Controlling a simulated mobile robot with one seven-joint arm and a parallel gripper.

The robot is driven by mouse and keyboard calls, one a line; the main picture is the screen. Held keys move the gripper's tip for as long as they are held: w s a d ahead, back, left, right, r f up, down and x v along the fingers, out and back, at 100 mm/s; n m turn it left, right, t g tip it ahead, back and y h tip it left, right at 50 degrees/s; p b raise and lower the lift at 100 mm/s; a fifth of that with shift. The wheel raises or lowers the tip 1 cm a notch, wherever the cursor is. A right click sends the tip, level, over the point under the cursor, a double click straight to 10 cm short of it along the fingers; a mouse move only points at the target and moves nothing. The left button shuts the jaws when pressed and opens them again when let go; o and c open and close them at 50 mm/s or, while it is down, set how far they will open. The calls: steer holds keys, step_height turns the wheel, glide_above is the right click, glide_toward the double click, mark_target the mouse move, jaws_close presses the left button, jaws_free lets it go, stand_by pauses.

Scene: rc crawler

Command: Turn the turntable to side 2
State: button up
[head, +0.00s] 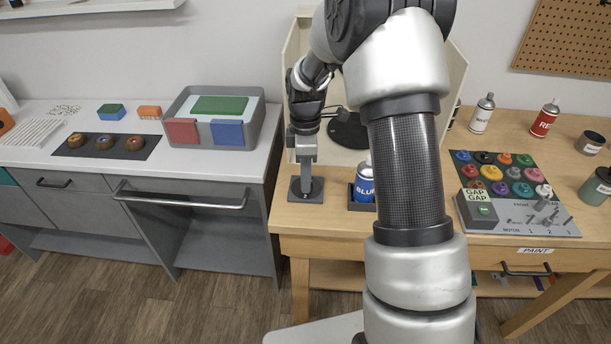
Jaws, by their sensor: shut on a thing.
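The turntable (348,131) is a black disc inside a pale, open-fronted booth (296,50) at the back of the wooden bench. My forearm hides its right part, and I cannot read any side marking on it. My gripper (305,184) points down at the bench's front left corner, left of and in front of the disc. It is shut on a small grey knob on a dark square base (294,196). The fingers hide most of the knob, so its angle cannot be told.
A blue spray can (363,187) stands in a dark holder just right of the gripper, partly behind my arm. A grey control box (515,219) and a tray of colourful caps (500,172) lie further right. A grey bin (257,128) stands on the left counter.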

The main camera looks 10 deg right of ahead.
steer(key=m, duration=0.7)
steer(key=shift+d, duration=0.1)
steer(key=m, duration=0.6)
steer(key=shift+m+t, duration=0.3)
steer(key=shift+m, duration=0.1)
steer(key=m, duration=0.3)
steer(key=shift+d+r, duration=0.1)
steer(key=shift+m, duration=2.2)
steer(key=o, duration=1)
steer(key=shift+o, duration=0.2)
steer(key=shift+s, duration=0.1)
